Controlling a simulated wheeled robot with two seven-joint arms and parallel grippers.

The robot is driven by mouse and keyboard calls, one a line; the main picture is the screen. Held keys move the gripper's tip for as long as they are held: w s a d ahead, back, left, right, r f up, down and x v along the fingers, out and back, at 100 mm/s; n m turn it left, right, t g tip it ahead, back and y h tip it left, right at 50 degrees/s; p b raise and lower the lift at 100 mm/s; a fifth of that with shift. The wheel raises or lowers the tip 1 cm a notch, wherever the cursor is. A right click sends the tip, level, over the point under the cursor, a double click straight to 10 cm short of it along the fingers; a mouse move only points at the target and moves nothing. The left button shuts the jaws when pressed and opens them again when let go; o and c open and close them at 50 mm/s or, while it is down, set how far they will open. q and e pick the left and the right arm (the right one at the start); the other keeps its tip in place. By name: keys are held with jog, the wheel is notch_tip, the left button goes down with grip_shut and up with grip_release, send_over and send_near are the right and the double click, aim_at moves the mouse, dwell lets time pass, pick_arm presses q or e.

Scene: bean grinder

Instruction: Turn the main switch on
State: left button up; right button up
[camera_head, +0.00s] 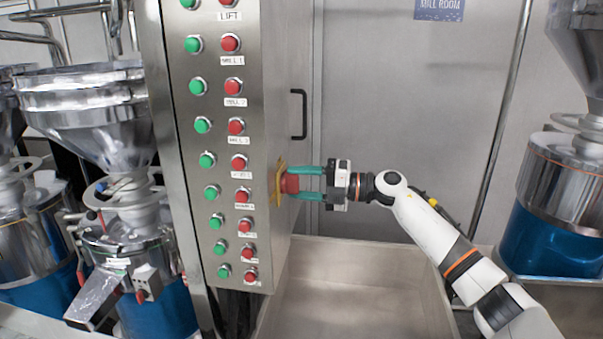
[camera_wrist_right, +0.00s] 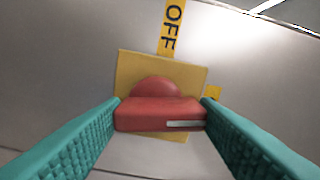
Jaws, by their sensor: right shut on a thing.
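The main switch (camera_head: 289,184) is a red rotary handle on a yellow plate (camera_head: 278,186), on the side of the steel control cabinet. In the right wrist view, the red handle (camera_wrist_right: 160,114) lies crosswise, with a white mark near its right end. An OFF label (camera_wrist_right: 171,27) is above the yellow plate, and another yellow label is partly visible at its right. My right gripper (camera_head: 300,184) has its teal fingers at the two ends of the handle and is shut on it. My left gripper is not in view.
A steel bin (camera_head: 350,290) stands below. Mills with steel hoppers (camera_head: 90,110) stand at left, and another machine (camera_head: 560,200) at right.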

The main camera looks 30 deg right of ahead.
jog(key=shift+m+p, duration=0.85)
jog(key=shift+m, duration=0.25)
jog(key=o, duration=1)
jog(key=shift+d, duration=0.1)
jog(key=b+v, duration=0.6)
jog(key=v, duration=0.6)
